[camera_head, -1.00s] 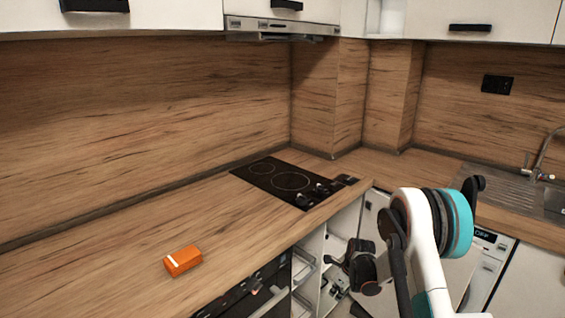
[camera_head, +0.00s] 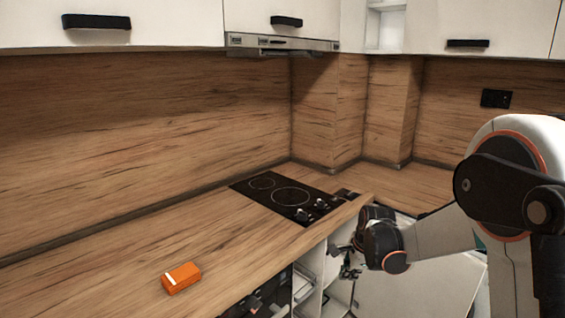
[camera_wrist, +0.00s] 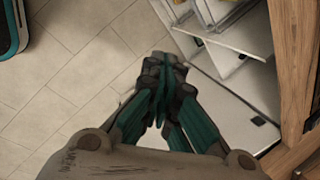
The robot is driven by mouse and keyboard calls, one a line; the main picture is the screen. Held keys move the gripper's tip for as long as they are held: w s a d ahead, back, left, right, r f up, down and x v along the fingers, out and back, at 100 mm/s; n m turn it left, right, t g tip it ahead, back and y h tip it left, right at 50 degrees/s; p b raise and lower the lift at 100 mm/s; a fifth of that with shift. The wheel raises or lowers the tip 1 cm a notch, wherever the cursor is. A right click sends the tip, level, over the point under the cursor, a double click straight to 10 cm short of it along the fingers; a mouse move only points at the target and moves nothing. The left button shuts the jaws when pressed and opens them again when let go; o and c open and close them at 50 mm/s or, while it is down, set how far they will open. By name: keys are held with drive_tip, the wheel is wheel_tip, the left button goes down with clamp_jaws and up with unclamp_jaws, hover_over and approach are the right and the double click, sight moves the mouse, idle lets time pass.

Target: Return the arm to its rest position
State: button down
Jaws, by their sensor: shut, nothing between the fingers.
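My gripper (camera_wrist: 165,72) is shut and empty in the wrist view, its fingers together above the tiled floor. In the head view my gripper (camera_head: 350,264) hangs small and dark in front of the open cabinet, below the counter edge. My arm is bent, with a large white and black joint at the right of the head view. The gripper is clear of the counter top and holds nothing.
The wooden counter (camera_head: 120,255) bears an orange box (camera_head: 181,278) and a black hob (camera_head: 288,197). An open cabinet with shelves (camera_wrist: 225,50) is close to my gripper on the right in the wrist view.

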drive_tip(key=s+r+n+t, duration=0.2)
drive_tip(key=s+r+n, duration=0.7)
drive_tip(key=s+r, duration=0.65)
drive_tip(key=s+n+t+h, duration=0.1)
drive_tip(key=s+n, duration=0.8)
drive_tip(key=s, duration=0.7)
drive_tip(key=shift+s+d+n+t, duration=0.15)
drive_tip(key=shift+s+n+t, duration=0.05)
drive_tip(key=shift+n+t, duration=0.1)
